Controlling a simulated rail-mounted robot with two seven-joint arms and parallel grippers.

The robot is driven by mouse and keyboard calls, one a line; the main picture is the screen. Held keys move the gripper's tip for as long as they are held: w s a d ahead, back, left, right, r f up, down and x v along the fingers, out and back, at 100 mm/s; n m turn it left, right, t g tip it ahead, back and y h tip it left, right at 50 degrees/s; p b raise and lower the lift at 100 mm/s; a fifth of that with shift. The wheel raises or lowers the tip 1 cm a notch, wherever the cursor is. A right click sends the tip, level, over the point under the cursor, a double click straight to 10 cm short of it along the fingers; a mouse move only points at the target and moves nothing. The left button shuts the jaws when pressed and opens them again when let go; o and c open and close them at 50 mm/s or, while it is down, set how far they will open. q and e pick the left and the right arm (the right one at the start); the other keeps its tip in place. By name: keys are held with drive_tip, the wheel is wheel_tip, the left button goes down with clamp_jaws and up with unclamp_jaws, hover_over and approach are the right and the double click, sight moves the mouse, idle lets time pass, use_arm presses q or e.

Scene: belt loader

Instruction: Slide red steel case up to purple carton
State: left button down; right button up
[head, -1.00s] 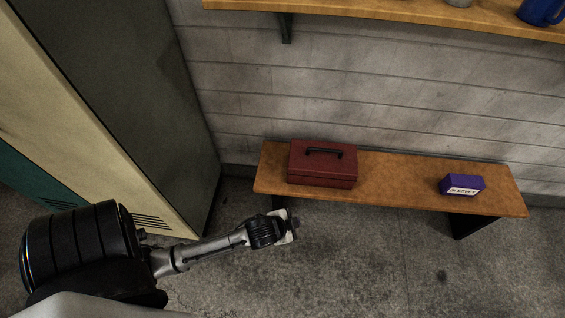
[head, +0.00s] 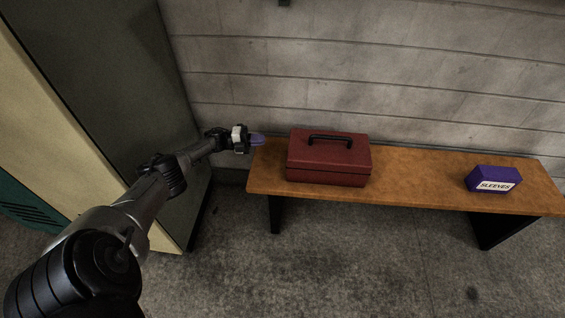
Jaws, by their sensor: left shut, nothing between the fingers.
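The red steel case (head: 328,160) with a black handle on its lid sits upright on the left part of the wooden bench. The purple carton (head: 493,179), with a white "SLEEVES" label on its front, sits on the right part of the bench. Bare bench top lies between the two. My left gripper (head: 258,140) is shut and empty at the bench's left end, to the left of the case and apart from it. Its fingertips point right, toward the case's left side. My right gripper is not in view.
The wooden bench (head: 420,180) stands along a grey block wall (head: 400,70). A tall locker (head: 110,80) stands at the left, close to my left arm. The bench between case and carton is clear. The concrete floor (head: 350,260) in front is free.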

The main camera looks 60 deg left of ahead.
use_arm(q)
drive_tip(key=s+a+f+m+g+h+b, duration=0.1)
drive_tip(key=s+a+f+b, duration=0.2)
drive_tip(key=s, duration=0.1)
drive_tip(key=x, duration=1.3)
drive_tip(key=shift+d+m, duration=0.3)
drive_tip(key=shift+m, duration=0.1)
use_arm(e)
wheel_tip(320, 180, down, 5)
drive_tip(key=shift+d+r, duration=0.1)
use_arm(q)
drive_tip(key=shift+s, duration=0.1)
